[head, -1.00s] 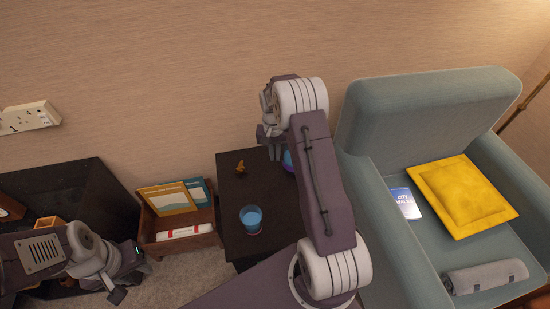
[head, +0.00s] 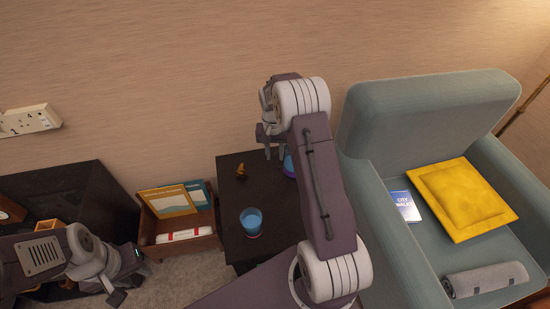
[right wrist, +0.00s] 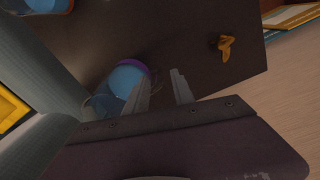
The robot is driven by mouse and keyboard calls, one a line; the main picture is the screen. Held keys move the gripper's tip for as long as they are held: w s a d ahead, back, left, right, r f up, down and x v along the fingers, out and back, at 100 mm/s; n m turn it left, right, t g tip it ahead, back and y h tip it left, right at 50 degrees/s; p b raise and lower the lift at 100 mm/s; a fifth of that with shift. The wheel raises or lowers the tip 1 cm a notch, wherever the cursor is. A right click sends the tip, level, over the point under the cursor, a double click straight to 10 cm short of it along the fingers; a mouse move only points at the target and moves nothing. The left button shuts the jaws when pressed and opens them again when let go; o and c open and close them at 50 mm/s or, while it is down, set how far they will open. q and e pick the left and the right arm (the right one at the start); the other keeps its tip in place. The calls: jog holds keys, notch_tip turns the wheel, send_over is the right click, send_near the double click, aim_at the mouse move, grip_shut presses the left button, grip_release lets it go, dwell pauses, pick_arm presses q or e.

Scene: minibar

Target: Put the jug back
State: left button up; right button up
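A blue vessel with a purple rim, apparently the jug (right wrist: 128,82), stands on the dark side table (right wrist: 170,40). A loop like a handle shows at its lower left in the right wrist view. In the head view my right arm hides most of the jug (head: 289,166). My right gripper (right wrist: 160,85) is open, its fingers apart with only dark tabletop between them. The jug is beside the left-hand finger, partly behind it; I cannot tell whether they touch. My left gripper (head: 132,284) looks open and empty at the lower left.
A blue glass (head: 251,222) stands near the table's front, and a small orange-brown figure (head: 241,171) near its back. A wooden box (head: 180,243) with books is left of the table. A teal armchair (head: 425,115) closely borders the right side.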

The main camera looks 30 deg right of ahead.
notch_tip(320, 180, up, 9)
jog(key=p, duration=0.2)
jog(key=s+a+n, duration=0.3)
jog(key=s+a, duration=0.4)
jog(key=s, duration=0.3)
jog(key=s+a+f+n+t, duration=0.1)
jog(key=s+a+n, duration=0.2)
jog(key=s+a, duration=0.4)
jog(key=s, duration=0.3)
jog(key=shift+n+y, duration=0.3)
jog(key=shift+s+a, duration=0.1)
